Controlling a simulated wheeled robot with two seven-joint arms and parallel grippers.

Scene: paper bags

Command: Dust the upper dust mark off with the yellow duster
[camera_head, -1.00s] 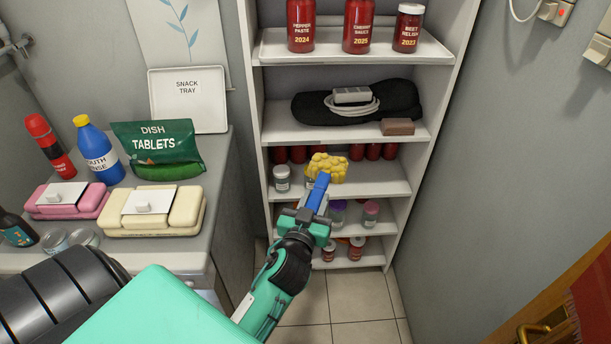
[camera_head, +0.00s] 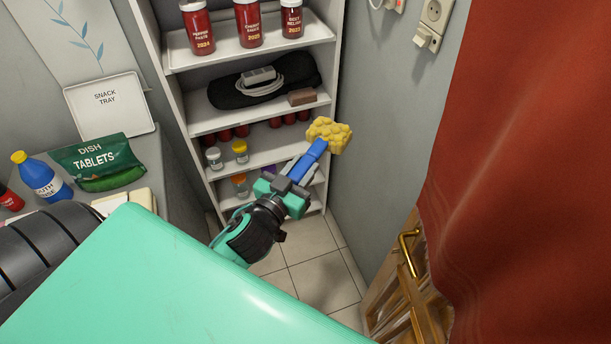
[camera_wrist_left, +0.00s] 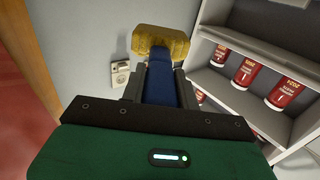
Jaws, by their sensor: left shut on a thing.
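The yellow duster (camera_head: 328,135) has a bumpy yellow head and a blue handle. My left gripper (camera_head: 291,183) is shut on the blue handle. The head points up and to the right, in front of the grey wall beside the shelf unit's right edge. I cannot tell whether it touches anything. In the left wrist view the duster's yellow head (camera_wrist_left: 161,41) stands beyond the jaws, with the grey wall behind it. I cannot make out a dust mark in either view now. My right gripper is not in view.
A white shelf unit (camera_head: 190,122) holds red jars, a black bag and small jars. A wall socket (camera_head: 428,28) with a plug is at the upper right. Tiled floor is clear.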

